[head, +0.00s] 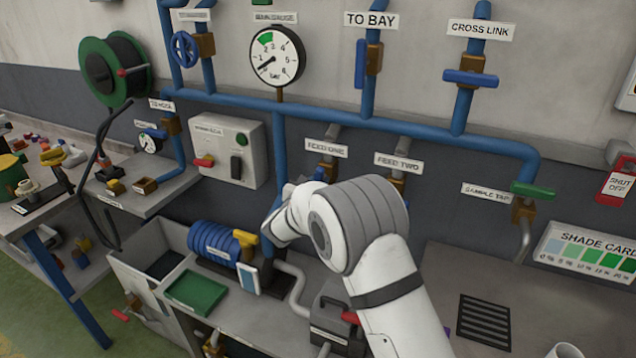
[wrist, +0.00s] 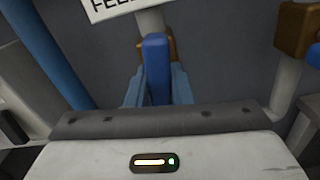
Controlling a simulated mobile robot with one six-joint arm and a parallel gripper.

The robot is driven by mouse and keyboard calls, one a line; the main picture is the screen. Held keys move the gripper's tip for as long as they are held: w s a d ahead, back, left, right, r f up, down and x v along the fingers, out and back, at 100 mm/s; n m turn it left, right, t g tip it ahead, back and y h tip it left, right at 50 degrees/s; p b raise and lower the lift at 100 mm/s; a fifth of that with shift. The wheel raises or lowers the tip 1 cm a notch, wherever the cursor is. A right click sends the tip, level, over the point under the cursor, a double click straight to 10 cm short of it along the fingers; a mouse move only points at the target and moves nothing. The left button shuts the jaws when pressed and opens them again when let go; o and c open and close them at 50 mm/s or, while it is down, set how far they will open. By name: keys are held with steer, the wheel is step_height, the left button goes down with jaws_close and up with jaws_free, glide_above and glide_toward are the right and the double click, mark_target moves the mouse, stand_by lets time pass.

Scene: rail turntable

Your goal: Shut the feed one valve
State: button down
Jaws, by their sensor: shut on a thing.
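The feed one valve has a brass body, seen in the head view (head: 328,168) under the FEED ONE label (head: 326,148). In the wrist view its blue lever handle (wrist: 156,68) stands upright in the picture, in line with the grey pipe (wrist: 152,20) behind it. My gripper (wrist: 157,88) is shut on this handle, with a finger on each side. In the head view my arm hides the gripper and most of the handle.
The feed two valve (head: 398,182) sits close to the right, partly behind my arm. A vertical blue pipe (head: 279,150) runs close to the left.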

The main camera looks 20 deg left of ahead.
steer(key=shift+f+b, duration=0.2)
steer(key=shift+b, duration=0.45)
steer(key=shift+f+m+b, duration=0.2)
steer(key=shift+m+b, duration=0.4)
steer(key=shift+b, duration=0.65)
steer(key=m+b, duration=0.1)
steer(key=b, duration=0.2)
steer(key=m+b, duration=0.1)
steer(key=b, duration=0.3)
steer(key=shift+d+f+m, duration=0.15)
steer(key=shift+f+m, duration=0.05)
steer(key=shift+m, duration=0.2)
steer(key=m+b, duration=0.3)
steer(key=b, duration=0.6)
steer(key=shift+d+f+m, duration=0.1)
steer(key=shift+m, duration=0.3)
steer(key=m+b, duration=0.4)
steer(key=b, duration=0.4)
steer(key=m+b, duration=0.3)
steer(key=b, duration=0.2)
steer(key=shift+r+m+b, duration=0.2)
steer(key=shift+m+b, duration=0.4)
steer(key=shift+b, duration=0.1)
steer(key=shift+m, duration=0.3)
